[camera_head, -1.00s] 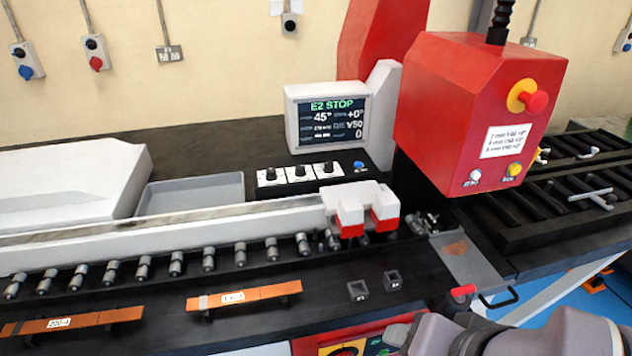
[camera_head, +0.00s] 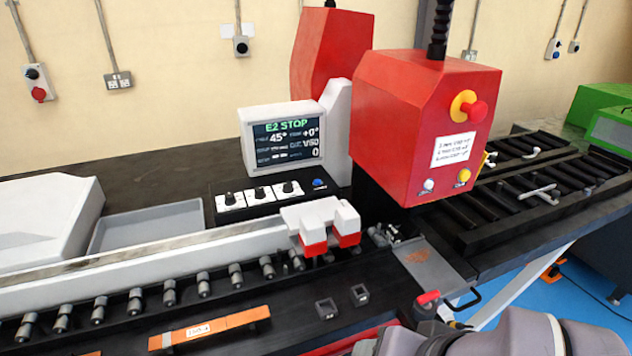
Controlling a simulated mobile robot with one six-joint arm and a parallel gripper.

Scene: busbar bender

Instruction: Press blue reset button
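The blue button (camera_head: 319,184) sits at the right end of a black control panel (camera_head: 270,203), to the right of several white-backed black knobs. Above the panel, a grey-white display (camera_head: 284,139) reads "E2 STOP". Parts of my grey arm show at the bottom right edge, in front of the machine and well apart from the button. My gripper's fingers cannot be made out. Nothing covers the blue button.
The red machine head (camera_head: 418,128) stands right of the panel, with a red mushroom button (camera_head: 473,112) on a yellow ring. A white-and-red clamp block (camera_head: 321,226) lies in front of the panel. A grey tray (camera_head: 150,226) is to the left. Roller tracks extend at right.

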